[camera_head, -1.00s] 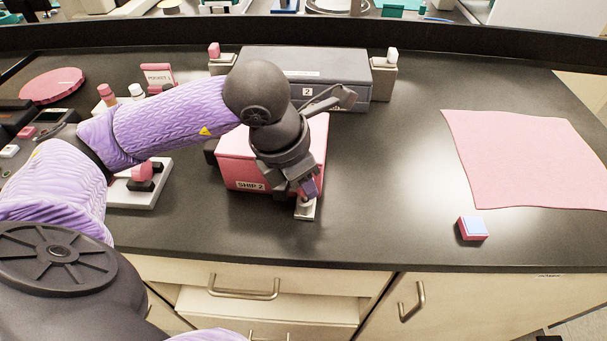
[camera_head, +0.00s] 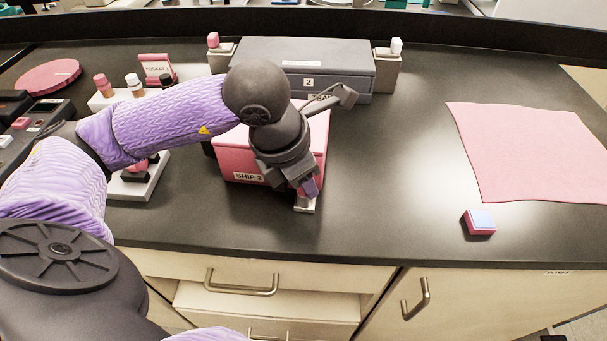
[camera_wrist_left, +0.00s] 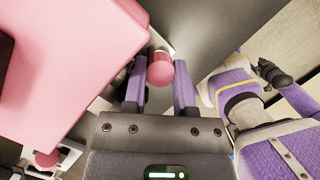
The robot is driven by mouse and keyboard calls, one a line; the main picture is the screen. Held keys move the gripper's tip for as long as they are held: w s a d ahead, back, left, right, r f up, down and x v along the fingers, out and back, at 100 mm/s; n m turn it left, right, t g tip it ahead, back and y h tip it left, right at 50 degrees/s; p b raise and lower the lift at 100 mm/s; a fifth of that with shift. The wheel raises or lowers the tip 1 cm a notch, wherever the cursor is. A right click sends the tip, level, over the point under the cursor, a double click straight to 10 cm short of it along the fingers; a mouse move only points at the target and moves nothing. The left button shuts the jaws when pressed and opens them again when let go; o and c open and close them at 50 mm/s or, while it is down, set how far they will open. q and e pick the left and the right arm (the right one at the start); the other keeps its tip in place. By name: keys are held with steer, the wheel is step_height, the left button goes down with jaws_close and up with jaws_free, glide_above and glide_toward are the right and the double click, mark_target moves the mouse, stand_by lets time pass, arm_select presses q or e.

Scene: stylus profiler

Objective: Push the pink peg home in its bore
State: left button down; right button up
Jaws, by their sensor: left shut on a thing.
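The pink peg (camera_wrist_left: 160,70) shows in the left wrist view as a short round pink piece between my two purple fingers. My left gripper (camera_wrist_left: 160,85) is shut on it. In the head view my left gripper (camera_head: 309,187) points down at a small pale metal block (camera_head: 305,205) by the front right corner of the pink SHIP 2 box (camera_head: 240,161). The peg is hidden by the fingers there. The bore is hidden, and I cannot tell how deep the peg sits.
A grey case (camera_head: 345,60) marked 2 stands behind the pink box. A white stand (camera_head: 137,190) with pink and black pieces is to the left. The counter between is clear.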

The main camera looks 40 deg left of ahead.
arm_select(q)
steer(key=shift+f, duration=0.15)
stand_by(0.3)
steer(key=shift+c, duration=1.7)
jaws_free()
steer(key=shift+c, duration=0.4)
step_height(320, 180, up, 7)
steer(key=p, duration=0.5)
